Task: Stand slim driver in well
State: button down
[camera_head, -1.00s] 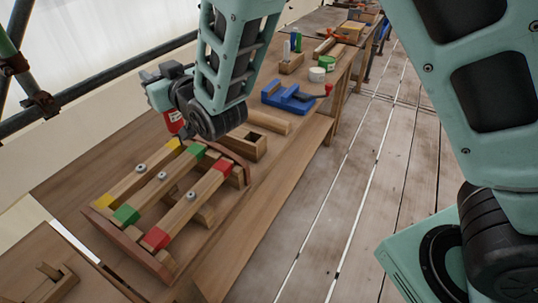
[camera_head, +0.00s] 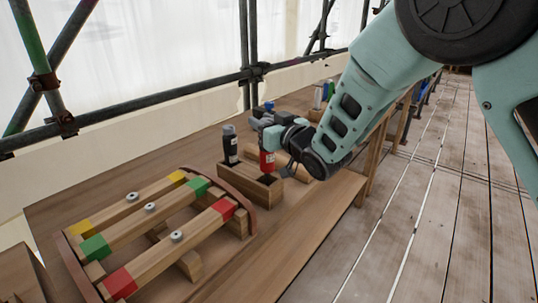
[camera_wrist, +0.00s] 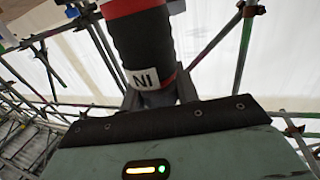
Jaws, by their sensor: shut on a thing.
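In the wrist view the held driver (camera_wrist: 143,50) is black with red bands and a white label, between the fingers of my gripper (camera_wrist: 158,97). A second, black driver-like tool (camera_head: 230,146) with a pale label stands upright at the box's left end.
A wooden rack (camera_head: 70,245) with yellow, green and red ended bars lies at near left on the bench (camera_head: 215,258). Scaffold pipes (camera_head: 150,105) run along the left.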

aim_at(267, 158)
jog(key=shift+f, duration=2.6)
jog(key=shift+f, duration=0.2)
jog(key=c, duration=1)
grip_release()
jog(key=shift+c, duration=0.2)
